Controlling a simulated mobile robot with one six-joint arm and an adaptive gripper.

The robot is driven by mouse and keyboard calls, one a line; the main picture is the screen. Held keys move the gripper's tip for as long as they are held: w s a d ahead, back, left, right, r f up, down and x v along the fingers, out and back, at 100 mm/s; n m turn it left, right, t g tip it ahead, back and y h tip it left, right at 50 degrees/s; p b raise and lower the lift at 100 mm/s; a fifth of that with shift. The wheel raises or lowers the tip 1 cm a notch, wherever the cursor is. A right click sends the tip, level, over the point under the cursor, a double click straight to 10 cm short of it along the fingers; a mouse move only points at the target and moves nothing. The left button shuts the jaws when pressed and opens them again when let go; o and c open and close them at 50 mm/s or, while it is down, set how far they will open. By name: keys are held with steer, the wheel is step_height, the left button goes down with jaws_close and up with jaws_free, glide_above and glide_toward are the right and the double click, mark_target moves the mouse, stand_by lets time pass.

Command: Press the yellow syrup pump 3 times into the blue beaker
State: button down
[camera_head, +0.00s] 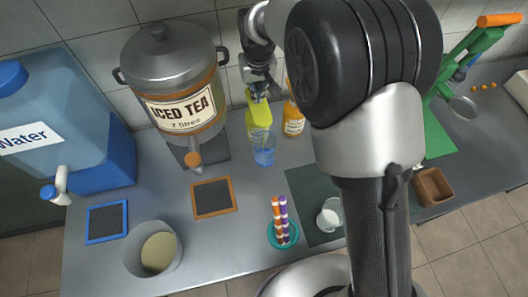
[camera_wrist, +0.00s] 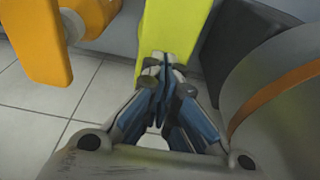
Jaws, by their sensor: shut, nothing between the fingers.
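The yellow syrup pump (camera_head: 259,117) stands at the back of the counter, right of the iced tea dispenser. It also fills the top centre of the wrist view (camera_wrist: 172,28). The blue beaker (camera_head: 264,156) sits just in front of the pump, below its front. My gripper (camera_head: 259,94) is shut and empty, pointing down at the top of the yellow pump. In the wrist view my gripper's fingertips (camera_wrist: 165,65) overlap the yellow surface. Whether they touch the pump I cannot tell. The gripper hides part of the pump's top.
The iced tea dispenser (camera_head: 174,80) stands close on the left. My arm covers the right middle.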

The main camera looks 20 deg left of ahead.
steer(key=shift+f+b, duration=0.3)
steer(key=shift+f, duration=0.45)
steer(key=shift+r, duration=0.2)
steer(key=shift+w+a+p+v, duration=0.15)
steer(key=shift+p+v, duration=0.7)
steer(key=shift+v, duration=0.15)
steer(key=shift+w+a+p+v, duration=0.15)
steer(key=shift+p+v, duration=0.7)
steer(key=shift+v, duration=0.15)
steer(key=shift+r, duration=0.15)
steer(key=p+v, duration=0.1)
steer(key=v, duration=0.1)
steer(key=p+v, duration=0.2)
steer(key=w+p+v, duration=0.1)
steer(key=v, duration=0.1)
steer(key=shift+a+p, duration=0.3)
steer(key=shift+a, duration=0.1)
